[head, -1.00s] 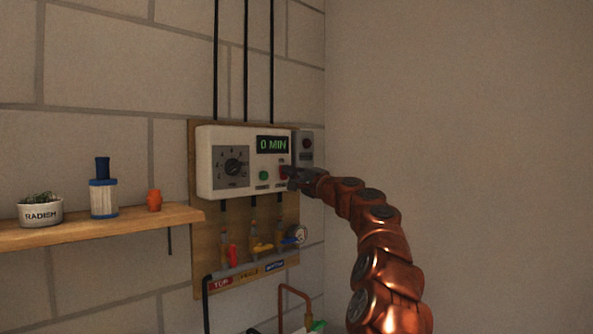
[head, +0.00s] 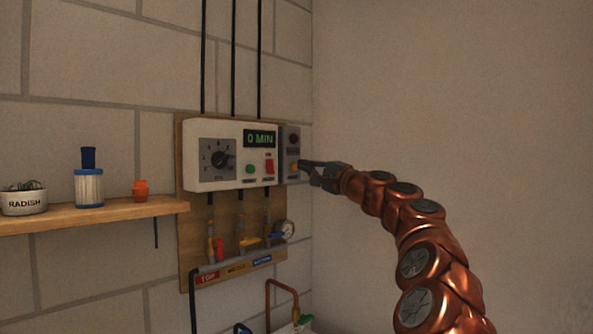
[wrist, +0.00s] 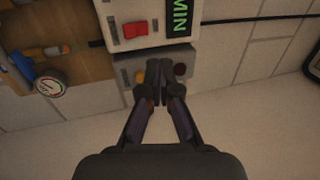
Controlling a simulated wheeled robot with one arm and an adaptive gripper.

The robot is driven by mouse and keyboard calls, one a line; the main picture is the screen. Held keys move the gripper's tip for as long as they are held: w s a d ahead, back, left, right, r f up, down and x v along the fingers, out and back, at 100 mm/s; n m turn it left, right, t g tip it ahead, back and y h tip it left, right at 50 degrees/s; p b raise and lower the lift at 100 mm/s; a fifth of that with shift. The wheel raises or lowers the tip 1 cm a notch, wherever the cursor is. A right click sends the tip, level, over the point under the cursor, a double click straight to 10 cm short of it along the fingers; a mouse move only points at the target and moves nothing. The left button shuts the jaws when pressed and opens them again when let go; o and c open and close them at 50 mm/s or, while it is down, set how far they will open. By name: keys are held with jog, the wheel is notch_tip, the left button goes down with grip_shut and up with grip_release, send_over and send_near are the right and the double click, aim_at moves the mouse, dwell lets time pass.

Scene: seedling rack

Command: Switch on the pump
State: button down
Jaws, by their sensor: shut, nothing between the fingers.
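A white control box (head: 231,155) on a wooden wall board carries a dial (head: 218,159), a display reading "0 MIN" (head: 260,138), a green button (head: 250,169) and a red rocker switch (head: 269,166). The red switch also shows in the wrist view (wrist: 135,29). A grey box (head: 290,148) to its right has a dark red lamp (head: 293,139) that looks unlit. An amber spot shows on the grey box in the wrist view (wrist: 140,77). My gripper (head: 302,165) is shut and empty, its tips at the grey box's lower part. I cannot tell whether they touch it.
Below are pipes with red, yellow and blue valve handles and a gauge (head: 284,230). A shelf (head: 100,214) at left holds a radish pot (head: 23,201), a blue-and-white cylinder (head: 89,187) and an orange item (head: 140,189). The wall at right is bare.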

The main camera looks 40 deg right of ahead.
jog(key=shift+r+v, duration=0.15)
jog(key=shift+v, duration=0.45)
jog(key=shift+r+v, duration=0.15)
jog(key=shift+v, duration=0.45)
jog(key=w+a+f+n+g+y, duration=0.1)
jog(key=a+f+n+g+y, duration=0.1)
jog(key=a, duration=0.6)
jog(key=w+a+f+n+g+y, duration=0.1)
jog(key=a+n+g+y, duration=0.1)
jog(key=a, duration=0.5)
jog(key=s+a+f+n+g+p, duration=0.2)
jog(key=s+a+f+n+g, duration=0.25)
jog(key=a+f, duration=0.55)
jog(key=s+a+f+n+g+p, duration=0.1)
jog(key=s+a+f+n+g, duration=0.4)
jog(key=a, duration=0.9)
jog(key=s+f+n+g+h+p, duration=0.2)
jog(key=s+f+g+h, duration=0.35)
jog(key=s+f, duration=1.6)
jog(key=s+d+f+g+h+p, duration=0.1)
jog(key=s+d+f+g+h, duration=0.1)
jog(key=s, duration=1)
jog(key=d+f+g, duration=0.1)
jog(key=d+f, duration=0.1)
jog(key=d, duration=0.1)
jog(key=shift+s+d, duration=0.25)
jog(key=shift+n, duration=0.25)
